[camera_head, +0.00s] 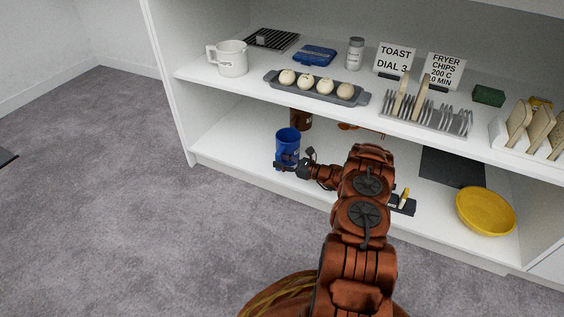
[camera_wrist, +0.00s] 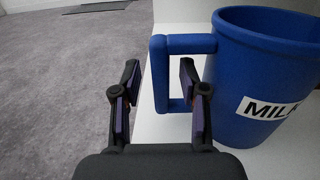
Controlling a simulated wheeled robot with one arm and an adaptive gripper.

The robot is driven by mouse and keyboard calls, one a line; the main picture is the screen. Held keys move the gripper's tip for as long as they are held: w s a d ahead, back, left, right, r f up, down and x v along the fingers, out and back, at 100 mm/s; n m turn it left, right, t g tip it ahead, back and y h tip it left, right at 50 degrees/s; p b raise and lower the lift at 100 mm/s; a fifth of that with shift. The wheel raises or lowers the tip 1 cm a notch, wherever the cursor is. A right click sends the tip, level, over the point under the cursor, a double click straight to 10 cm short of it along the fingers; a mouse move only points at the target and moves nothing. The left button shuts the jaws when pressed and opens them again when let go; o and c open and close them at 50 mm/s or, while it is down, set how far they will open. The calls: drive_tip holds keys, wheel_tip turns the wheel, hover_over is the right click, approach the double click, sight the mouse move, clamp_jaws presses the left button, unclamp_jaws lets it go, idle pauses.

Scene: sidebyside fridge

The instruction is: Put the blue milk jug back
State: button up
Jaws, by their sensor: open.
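The blue milk jug (camera_head: 287,146) stands upright on the lower shelf, near its front edge at the left. In the wrist view the blue milk jug (camera_wrist: 255,75) fills the right side, with part of a MILK label showing and its handle pointing left. My gripper (camera_wrist: 157,85) is open. Its right finger is at the opening of the handle and its left finger is out to the left of the handle, with a gap to it. In the head view my gripper (camera_head: 291,166) is low at the front of the jug and partly hides it.
A brown container (camera_head: 301,118) stands behind the jug on the lower shelf (camera_head: 226,140). A yellow bowl (camera_head: 485,211) and a dark mat (camera_head: 452,167) are at the right. The upper shelf holds a white jug (camera_head: 228,58), an egg tray (camera_head: 316,89) and racks.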

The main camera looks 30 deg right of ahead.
drive_tip(key=shift+r+p+v, duration=0.1)
drive_tip(key=shift+p+v, duration=0.55)
drive_tip(key=shift+v, duration=0.2)
drive_tip(key=shift+r+p+v, duration=0.15)
drive_tip(key=shift+p+v, duration=0.45)
drive_tip(key=shift+v, duration=0.25)
drive_tip(key=shift+a+p+v, duration=0.2)
drive_tip(key=shift+p+v, duration=0.7)
drive_tip(key=shift+v, duration=1.35)
drive_tip(key=shift+s+f, duration=0.15)
